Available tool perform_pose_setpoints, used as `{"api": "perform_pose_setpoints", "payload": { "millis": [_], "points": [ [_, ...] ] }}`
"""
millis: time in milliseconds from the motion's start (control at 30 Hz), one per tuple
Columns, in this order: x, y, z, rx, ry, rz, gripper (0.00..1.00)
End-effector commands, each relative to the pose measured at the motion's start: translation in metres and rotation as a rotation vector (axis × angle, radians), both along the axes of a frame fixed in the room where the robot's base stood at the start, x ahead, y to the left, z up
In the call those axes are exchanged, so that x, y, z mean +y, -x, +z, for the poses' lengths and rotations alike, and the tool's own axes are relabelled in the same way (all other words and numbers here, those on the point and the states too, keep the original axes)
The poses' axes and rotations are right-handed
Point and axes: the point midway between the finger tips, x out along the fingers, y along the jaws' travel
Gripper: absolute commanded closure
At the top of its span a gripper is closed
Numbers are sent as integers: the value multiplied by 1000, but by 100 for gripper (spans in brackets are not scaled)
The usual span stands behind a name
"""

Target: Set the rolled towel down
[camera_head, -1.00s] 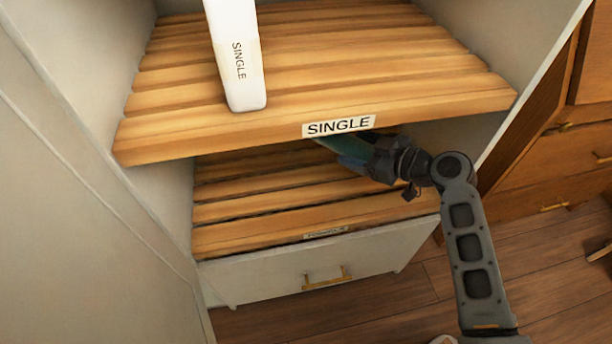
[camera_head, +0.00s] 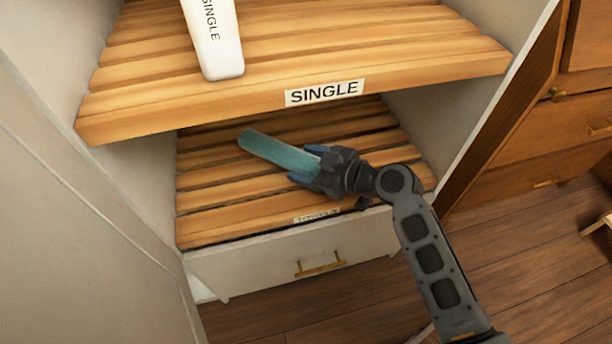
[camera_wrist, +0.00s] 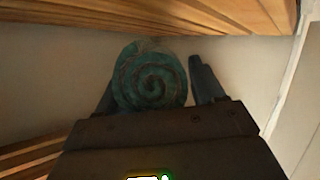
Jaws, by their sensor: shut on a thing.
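The rolled towel (camera_head: 280,152) is a teal roll over the lower slatted shelf (camera_head: 205,202) in the head view. My gripper (camera_head: 312,166) is shut on its near end, and the roll points up and left, away from me. In the wrist view the towel's spiral end (camera_wrist: 150,78) shows between the two fingers of my gripper (camera_wrist: 155,88). I cannot tell whether the towel touches the slats. The lower shelf's small front label (camera_head: 317,216) is partly hidden and hard to read.
The upper slatted shelf (camera_head: 420,75) overhangs the lower one, with a SINGLE label (camera_head: 324,92) and a white SINGLE item (camera_head: 214,45) on it. Cabinet walls close both sides. A white drawer (camera_head: 250,268) is below. Bare slats lie left of the towel.

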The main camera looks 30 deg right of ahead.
Motion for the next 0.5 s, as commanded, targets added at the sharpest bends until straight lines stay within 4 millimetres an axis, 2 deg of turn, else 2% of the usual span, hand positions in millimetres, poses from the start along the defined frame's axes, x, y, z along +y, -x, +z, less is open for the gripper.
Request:
{"api": "perform_pose_setpoints", "payload": {
  "millis": [167,400,500],
  "points": [
    [4,0,-9,0,0,0,65],
    [4,0,-41,1,0,-1,65],
    [3,0,-43,0,0,-1,65]
  ]
}}
